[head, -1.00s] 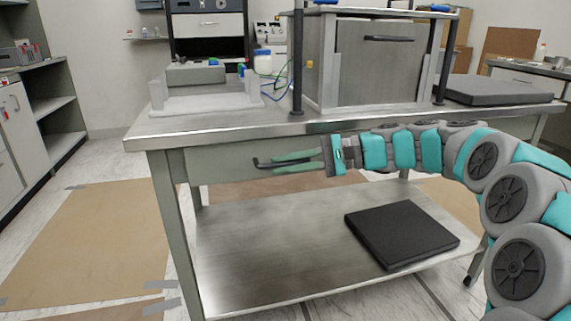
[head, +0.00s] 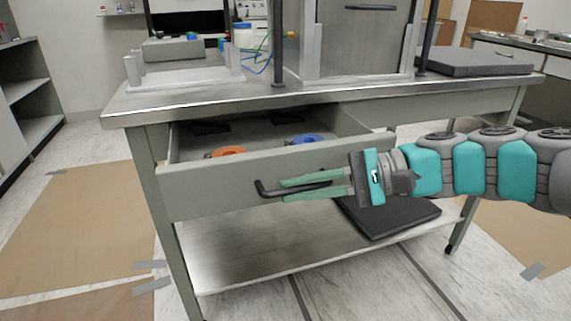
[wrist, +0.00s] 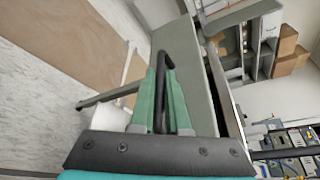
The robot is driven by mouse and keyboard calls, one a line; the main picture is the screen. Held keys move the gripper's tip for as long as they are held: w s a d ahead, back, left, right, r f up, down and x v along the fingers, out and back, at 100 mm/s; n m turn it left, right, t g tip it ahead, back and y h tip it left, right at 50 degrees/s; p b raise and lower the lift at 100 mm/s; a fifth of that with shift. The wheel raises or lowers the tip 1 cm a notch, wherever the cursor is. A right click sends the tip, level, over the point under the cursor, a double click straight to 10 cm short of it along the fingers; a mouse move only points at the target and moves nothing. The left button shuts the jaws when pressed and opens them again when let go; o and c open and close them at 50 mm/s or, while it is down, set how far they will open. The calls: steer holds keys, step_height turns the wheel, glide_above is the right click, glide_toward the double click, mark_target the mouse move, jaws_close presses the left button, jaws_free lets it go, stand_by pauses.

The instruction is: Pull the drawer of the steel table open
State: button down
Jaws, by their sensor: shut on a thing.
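The steel table (head: 130,109) stands in front of me. Its grey-green drawer (head: 210,192) is pulled well out under the tabletop. Inside it an orange ring-like thing (head: 229,151), a blue one (head: 306,139) and dark items show. The drawer's black bar handle (head: 268,191) is on its front. My gripper (head: 290,189), with green fingers, comes from the right and is shut on the handle. In the wrist view the handle (wrist: 164,62) runs between the two fingers (wrist: 160,95), its bent end past the tips.
A steel cabinet (head: 355,42) and a white stand (head: 185,82) are on the tabletop. A grey slab (head: 475,62) lies at its right. A black flat pad (head: 400,220) lies on the lower shelf (head: 230,260). Open floor is at the left and front.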

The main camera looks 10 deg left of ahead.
steer(key=s+d, duration=0.4)
steer(key=s, duration=0.2)
steer(key=shift+s, duration=0.15)
steer(key=c, duration=0.9)
jaws_free()
steer(key=v, duration=0.7)
steer(key=shift+d+r, duration=0.1)
steer(key=shift+d, duration=0.25)
